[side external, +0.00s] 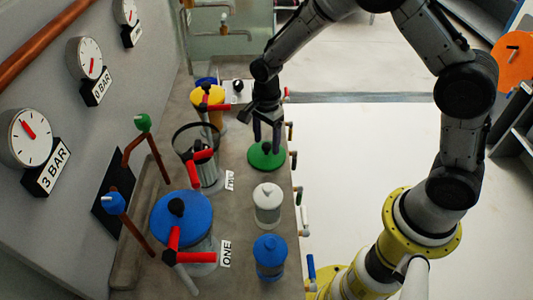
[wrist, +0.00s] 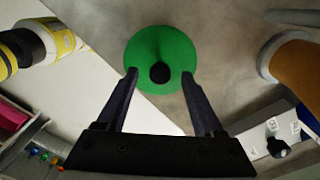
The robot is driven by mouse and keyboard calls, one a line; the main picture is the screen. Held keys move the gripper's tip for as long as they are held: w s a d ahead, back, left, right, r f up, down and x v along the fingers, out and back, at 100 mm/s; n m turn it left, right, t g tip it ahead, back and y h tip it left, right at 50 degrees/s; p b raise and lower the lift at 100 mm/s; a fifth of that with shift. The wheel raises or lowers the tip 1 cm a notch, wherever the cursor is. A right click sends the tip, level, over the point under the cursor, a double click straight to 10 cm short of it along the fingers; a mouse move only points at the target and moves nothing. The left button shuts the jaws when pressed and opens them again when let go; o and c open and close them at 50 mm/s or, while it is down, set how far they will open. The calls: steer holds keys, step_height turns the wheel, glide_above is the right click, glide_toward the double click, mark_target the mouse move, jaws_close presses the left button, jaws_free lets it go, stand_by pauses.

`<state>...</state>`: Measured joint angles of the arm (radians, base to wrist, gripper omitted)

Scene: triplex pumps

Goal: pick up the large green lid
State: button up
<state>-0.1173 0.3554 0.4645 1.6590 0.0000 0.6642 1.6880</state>
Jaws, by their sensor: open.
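The large green lid (side external: 258,160) lies flat on the grey counter, its black knob pointing up. It is in the upper middle of the wrist view (wrist: 150,40), with the knob (wrist: 160,73) toward its lower edge in the picture. My gripper (side external: 267,143) is directly above the lid, pointing down. In the wrist view my gripper (wrist: 160,76) is open, with one finger on each side of the knob. The fingers look empty. I cannot tell how far the fingertips are above the lid.
A cylinder with an open-looking top (side external: 208,174) stands left of the lid. A large blue-lidded pump (side external: 182,222), a white canister (side external: 268,205) and a small blue canister (side external: 270,257) stand nearer. A yellow-topped pump (side external: 212,97) is behind. The counter's right edge is close to the lid.

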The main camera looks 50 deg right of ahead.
steer(key=shift+f, duration=0.3)
jaws_close()
stand_by(1.2)
